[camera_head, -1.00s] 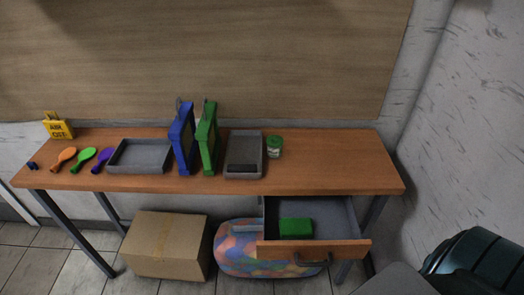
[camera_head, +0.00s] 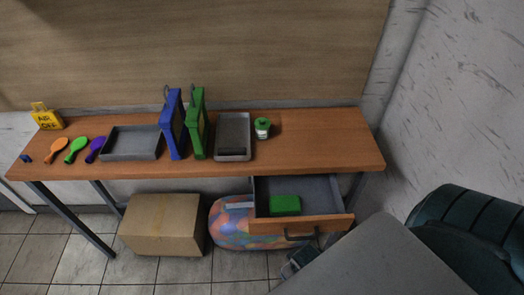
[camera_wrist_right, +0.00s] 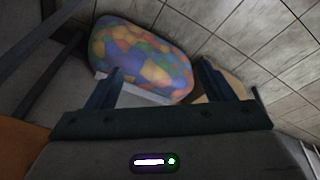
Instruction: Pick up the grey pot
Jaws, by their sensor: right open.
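No plainly grey pot shows. The closest match is a small round pot (camera_head: 262,128) with a green top and pale body, standing upright on the table in the head view. My right gripper (camera_head: 301,260) is low in front of the open drawer, well below and apart from the pot. In the right wrist view the right gripper (camera_wrist_right: 163,82) is open with nothing between its fingers; the pot is not seen there. My left gripper is not in view.
The wooden table (camera_head: 320,140) is clear right of the pot. A grey tray (camera_head: 233,120) lies left of it, beside green (camera_head: 197,122) and blue (camera_head: 172,125) upright frames. The open drawer (camera_head: 300,225) holds a green block (camera_head: 285,205). A multicoloured bag (camera_wrist_right: 140,55) lies below.

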